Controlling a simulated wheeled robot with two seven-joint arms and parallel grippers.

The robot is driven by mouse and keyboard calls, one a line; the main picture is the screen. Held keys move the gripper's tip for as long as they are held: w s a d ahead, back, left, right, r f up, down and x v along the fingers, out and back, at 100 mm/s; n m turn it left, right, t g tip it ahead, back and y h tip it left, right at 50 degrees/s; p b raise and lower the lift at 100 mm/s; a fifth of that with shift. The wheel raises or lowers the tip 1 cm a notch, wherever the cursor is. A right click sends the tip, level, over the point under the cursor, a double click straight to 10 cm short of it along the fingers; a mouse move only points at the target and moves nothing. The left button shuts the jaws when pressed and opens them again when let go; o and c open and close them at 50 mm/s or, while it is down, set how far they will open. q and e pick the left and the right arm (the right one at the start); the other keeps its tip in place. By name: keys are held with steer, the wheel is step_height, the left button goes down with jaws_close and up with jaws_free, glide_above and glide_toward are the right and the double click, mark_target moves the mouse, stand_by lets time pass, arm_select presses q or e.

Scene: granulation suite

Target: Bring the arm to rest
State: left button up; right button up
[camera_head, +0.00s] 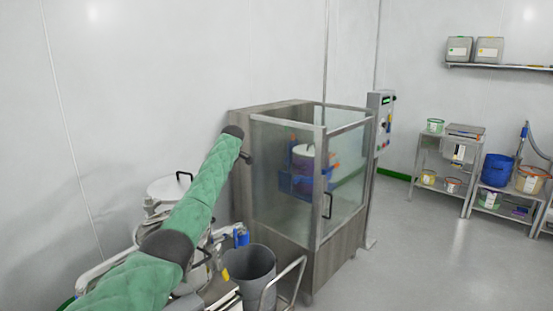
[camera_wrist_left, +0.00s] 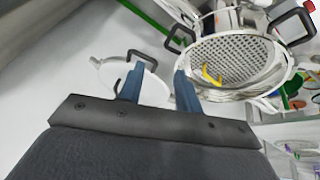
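My left arm in its green sleeve reaches from the lower left up to the left edge of the glass-sided cabinet in the head view. Its dark end, with the left gripper (camera_head: 246,157), is small there and partly merges with the cabinet edge. In the left wrist view the two blue fingers of the left gripper (camera_wrist_left: 160,88) stand apart with nothing held between them. Beyond them are a white round lid (camera_wrist_left: 150,88) with a black handle and a round mesh screen (camera_wrist_left: 228,58) with a yellow piece on it. My right gripper is in neither view.
The cabinet (camera_head: 270,205) stands close beside my arm, with a control panel (camera_head: 381,120) at its right. A grey bin (camera_head: 252,265) and white-lidded equipment (camera_head: 168,189) lie below the arm. Shelving (camera_head: 452,190) stands far right; the floor (camera_head: 420,260) between is clear.

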arm_select(q)
steer(key=s+d+r+m+t+h, duration=0.1)
steer(key=d+r+m+t, duration=0.25)
steer(key=r+m, duration=0.55)
steer(key=s+d+r+m+t+h, duration=0.1)
steer(key=s+d+r+m+t, duration=0.2)
steer(key=r, duration=0.9)
steer(key=s+f+m+g+h, duration=0.1)
steer(key=s+f, duration=1.1)
steer(key=f, duration=0.4)
steer(key=s+f+m+h, duration=0.1)
steer(key=s+f+m, duration=0.1)
steer(key=s+f, duration=1.2)
steer(key=s+f+m+g+h, duration=0.1)
steer(key=s+f, duration=0.9)
steer(key=f, duration=0.8)
steer(key=s+f+g, duration=0.2)
steer(key=s+f, duration=0.7)
steer(key=s, duration=0.4)
steer(key=s+a+f+g, duration=0.1)
steer(key=s+f+g, duration=0.1)
steer(key=s+f, duration=0.7)
steer(key=s+f+g, duration=0.3)
steer(key=s+f, duration=0.7)
steer(key=s, duration=0.8)
steer(key=shift+a+y, duration=0.3)
steer(key=shift+a, duration=0.1)
